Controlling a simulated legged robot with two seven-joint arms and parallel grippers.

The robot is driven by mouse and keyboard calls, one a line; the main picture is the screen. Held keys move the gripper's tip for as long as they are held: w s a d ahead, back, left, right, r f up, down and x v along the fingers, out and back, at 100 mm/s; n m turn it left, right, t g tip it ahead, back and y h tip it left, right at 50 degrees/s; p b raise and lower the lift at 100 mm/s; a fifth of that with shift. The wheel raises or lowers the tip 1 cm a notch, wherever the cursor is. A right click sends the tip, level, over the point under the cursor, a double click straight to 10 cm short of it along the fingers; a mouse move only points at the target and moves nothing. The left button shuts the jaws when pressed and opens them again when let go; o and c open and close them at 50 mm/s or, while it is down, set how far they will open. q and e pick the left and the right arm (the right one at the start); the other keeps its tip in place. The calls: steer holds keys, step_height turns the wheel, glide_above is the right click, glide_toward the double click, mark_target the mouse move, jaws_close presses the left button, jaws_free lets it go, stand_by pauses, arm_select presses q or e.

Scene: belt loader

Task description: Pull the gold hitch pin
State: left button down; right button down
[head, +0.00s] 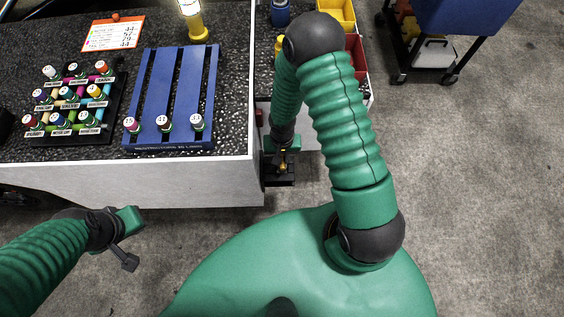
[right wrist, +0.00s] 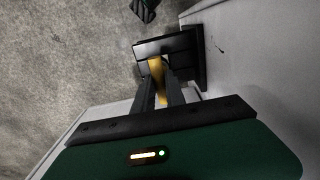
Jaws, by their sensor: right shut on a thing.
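The gold hitch pin (head: 283,167) is at a black bracket (head: 279,181) on the front right corner of the bench. My right gripper (head: 284,160) reaches down to it and is shut on it. In the right wrist view the gold pin (right wrist: 157,68) shows between my two dark fingers, in front of the black bracket (right wrist: 178,46). The fingers hide part of the pin, and I cannot tell how deep it sits. My left gripper (head: 124,255) is at the lower left, away from the bench, and its finger gap is unclear.
A speckled bench (head: 228,110) carries a black rack (head: 80,122) of labelled bottles, a blue slatted rack (head: 150,100) with 3 bottles, an orange-bordered sign (head: 113,34) and a lit yellow lamp (head: 197,28). Yellow and red bins stand behind my right arm. A blue cart (head: 460,18) stands far right; floor between is clear.

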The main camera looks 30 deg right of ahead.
steer(key=shift+r, duration=0.1)
stand_by(0.4)
step_height(320, 180, up, 11)
steer(key=p, duration=1)
stand_by(0.5)
stand_by(0.4)
